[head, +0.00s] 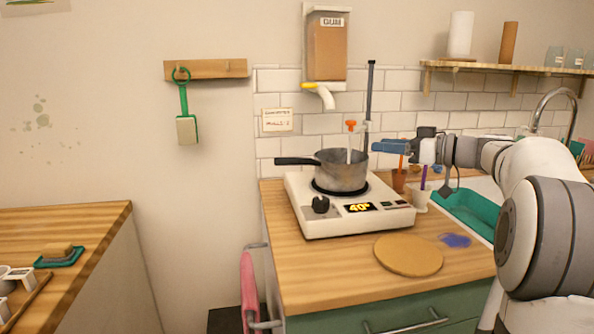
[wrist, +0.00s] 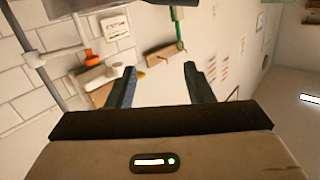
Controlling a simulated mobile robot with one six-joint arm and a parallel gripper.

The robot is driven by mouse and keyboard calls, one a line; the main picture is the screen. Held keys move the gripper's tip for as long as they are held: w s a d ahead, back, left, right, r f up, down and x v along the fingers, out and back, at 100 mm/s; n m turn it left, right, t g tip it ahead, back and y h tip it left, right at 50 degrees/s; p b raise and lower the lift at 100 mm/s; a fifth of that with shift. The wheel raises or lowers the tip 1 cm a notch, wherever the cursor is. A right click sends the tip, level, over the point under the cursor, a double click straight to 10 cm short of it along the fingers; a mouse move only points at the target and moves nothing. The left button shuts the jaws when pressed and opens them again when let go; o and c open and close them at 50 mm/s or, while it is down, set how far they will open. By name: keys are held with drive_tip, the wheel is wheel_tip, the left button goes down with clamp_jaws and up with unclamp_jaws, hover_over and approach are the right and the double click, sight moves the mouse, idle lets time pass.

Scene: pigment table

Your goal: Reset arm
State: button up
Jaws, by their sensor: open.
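My gripper (head: 392,147) is raised over the right part of the counter, pointing left, to the right of the hotplate's pot. In the wrist view my gripper (wrist: 158,75) shows two dark blue fingers spread apart with nothing between them. A grey pot (head: 344,172) with a dark handle sits on the white hotplate (head: 330,215), whose display reads about 40. An orange-topped thermometer or stirrer (head: 351,128) stands in the pot. My gripper is apart from the pot.
A round cork mat (head: 408,256) and a purple stain (head: 455,240) lie on the counter. A white mug (head: 418,197) and a brown cup (head: 399,181) stand below my arm. A teal sink tray (head: 466,213) is at right. A GUM dispenser (head: 327,48) hangs above.

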drive_tip(key=s+a+f+m+g+h+p, duration=0.3)
drive_tip(key=s+a+p, duration=0.15)
drive_tip(key=s, duration=0.25)
drive_tip(key=s+a+f+m+g+h+p, duration=0.2)
drive_tip(key=s+a+m+h+p, duration=0.15)
drive_tip(key=s+a, duration=0.2)
drive_tip(key=s+d+f+m+h+p, duration=0.1)
drive_tip(key=s+f+h+p, duration=0.1)
drive_tip(key=s, duration=0.4)
drive_tip(key=s+d+f+m+g+h+p, duration=0.1)
drive_tip(key=s+d+f+h+p, duration=0.1)
drive_tip(key=s, duration=0.5)
drive_tip(key=s+d+f+m+h+p, duration=0.1)
drive_tip(key=s+m+h+p, duration=0.1)
drive_tip(key=s+h+p, duration=0.2)
drive_tip(key=s+p, duration=0.1)
drive_tip(key=s, duration=0.2)
drive_tip(key=shift+s+d+f+g, duration=0.15)
drive_tip(key=shift+d+f+g, duration=0.2)
drive_tip(key=shift+f+g, duration=0.05)
drive_tip(key=shift+o, duration=0.2)
